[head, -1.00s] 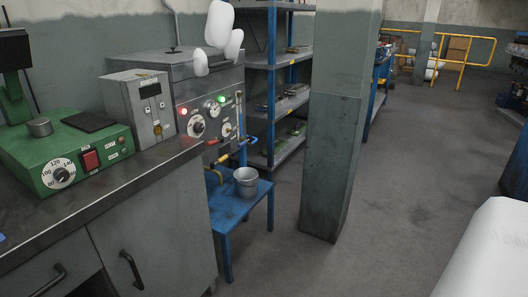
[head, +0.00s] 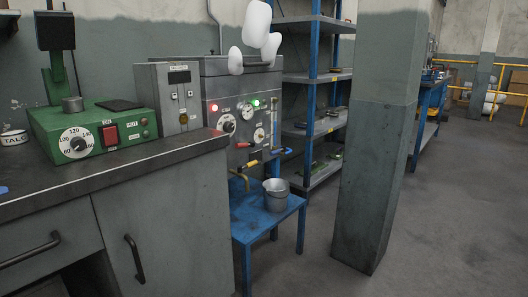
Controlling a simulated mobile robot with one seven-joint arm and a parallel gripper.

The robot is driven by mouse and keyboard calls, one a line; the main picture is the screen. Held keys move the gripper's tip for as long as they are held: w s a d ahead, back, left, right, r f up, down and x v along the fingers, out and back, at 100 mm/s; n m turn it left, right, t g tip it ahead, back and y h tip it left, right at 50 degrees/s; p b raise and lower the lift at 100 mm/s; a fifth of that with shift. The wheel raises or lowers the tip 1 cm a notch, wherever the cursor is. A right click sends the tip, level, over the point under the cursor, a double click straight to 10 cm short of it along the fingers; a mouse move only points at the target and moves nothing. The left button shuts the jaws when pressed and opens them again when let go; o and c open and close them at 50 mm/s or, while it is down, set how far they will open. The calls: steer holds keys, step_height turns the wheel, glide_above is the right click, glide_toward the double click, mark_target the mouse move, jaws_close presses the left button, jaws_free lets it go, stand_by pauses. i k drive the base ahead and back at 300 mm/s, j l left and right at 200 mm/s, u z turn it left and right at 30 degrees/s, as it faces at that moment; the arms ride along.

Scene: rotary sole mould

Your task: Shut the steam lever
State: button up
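The grey machine (head: 215,92) stands behind the end of the workbench, with dials and lit red and green lamps on its front. Low on that front are several small coloured handles: a red one (head: 243,145), a yellow one (head: 251,163) and a blue one (head: 281,151). I cannot read which is the steam lever, nor tell its position. White rounded shapes, seemingly parts of my arm, show in front of the machine's top. No gripper fingers can be made out, and nothing touches the handles.
A blue stool-like table (head: 250,216) with a metal bucket (head: 276,194) stands below the handles. The grey workbench (head: 165,225) fills the left, carrying a green device (head: 92,130). A square pillar (head: 372,170) stands right of the machine; shelves are behind. Floor at right is clear.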

mark_target(246, 144)
steer(key=i+l+z, duration=0.1)
steer(key=i+l, duration=0.15)
steer(key=i, duration=0.15)
steer(key=i+l, duration=0.15)
steer(key=i, duration=0.25)
steer(key=i+l+z, duration=0.15)
steer(key=i, duration=0.25)
steer(key=l, duration=0.05)
